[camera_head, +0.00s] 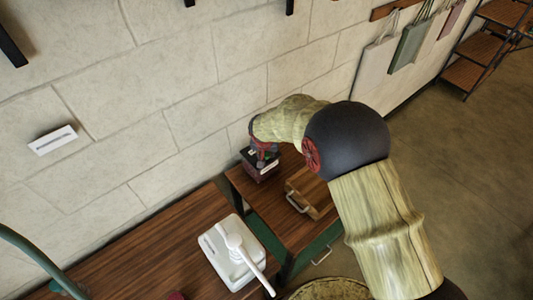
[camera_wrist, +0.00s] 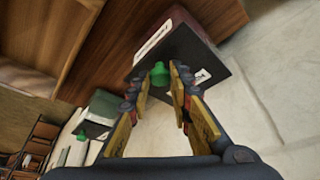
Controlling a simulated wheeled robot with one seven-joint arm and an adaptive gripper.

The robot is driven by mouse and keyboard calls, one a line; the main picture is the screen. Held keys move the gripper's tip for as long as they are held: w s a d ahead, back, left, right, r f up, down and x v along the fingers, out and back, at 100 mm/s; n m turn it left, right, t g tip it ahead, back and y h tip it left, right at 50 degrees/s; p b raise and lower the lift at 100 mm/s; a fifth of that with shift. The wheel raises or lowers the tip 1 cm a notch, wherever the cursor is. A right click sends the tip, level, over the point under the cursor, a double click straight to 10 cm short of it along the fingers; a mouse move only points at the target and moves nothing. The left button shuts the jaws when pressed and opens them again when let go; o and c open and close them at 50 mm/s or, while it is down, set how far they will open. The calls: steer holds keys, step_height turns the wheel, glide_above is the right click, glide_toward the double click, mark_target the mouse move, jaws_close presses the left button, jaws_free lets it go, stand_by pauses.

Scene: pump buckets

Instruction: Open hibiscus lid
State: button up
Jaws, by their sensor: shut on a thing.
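A dark red box (camera_wrist: 190,22) with a flat black lid (camera_wrist: 178,52) and a green knob (camera_wrist: 160,74) is in front of my gripper in the wrist view. My gripper (camera_wrist: 161,71) is shut on the green knob, one fingertip on each side of it. The lid looks seated on the box. White labels show on it, but I cannot read which one says hibiscus. In the head view, the box (camera_head: 258,168) stands at the wall end of a wooden table, and my gripper (camera_head: 262,150) is right above it, partly hidden by my arm.
A second box (camera_wrist: 101,107), green with a dark lid and green knob, stands nearby in the wrist view. A wooden tray (camera_head: 316,194) with a metal handle is beside the red box. The wall (camera_head: 150,110) is close behind.

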jaws_close()
steer(key=shift+r+g, duration=0.2)
steer(key=shift+g, duration=0.1)
steer(key=r+p, duration=0.1)
steer(key=w+a+r+g+h+p, duration=0.1)
steer(key=p, duration=0.1)
steer(key=shift+w+g+p, duration=0.15)
steer(key=shift+g+p, duration=0.15)
steer(key=shift+w+a+r+n+g+h+p, duration=0.2)
steer(key=shift+w+a+r+g+h+p, duration=0.15)
steer(key=shift+w+r+g+h+p, duration=0.3)
steer(key=shift+w+a+r+n+g+h+p, duration=0.2)
steer(key=shift+w+a+r+g+h+p, duration=0.2)
steer(key=shift+r+g+h+p, duration=0.35)
steer(key=shift+f, duration=0.2)
steer(key=o, duration=0.8)
jaws_free()
steer(key=shift+w, duration=0.1)
steer(key=shift+o, duration=0.2)
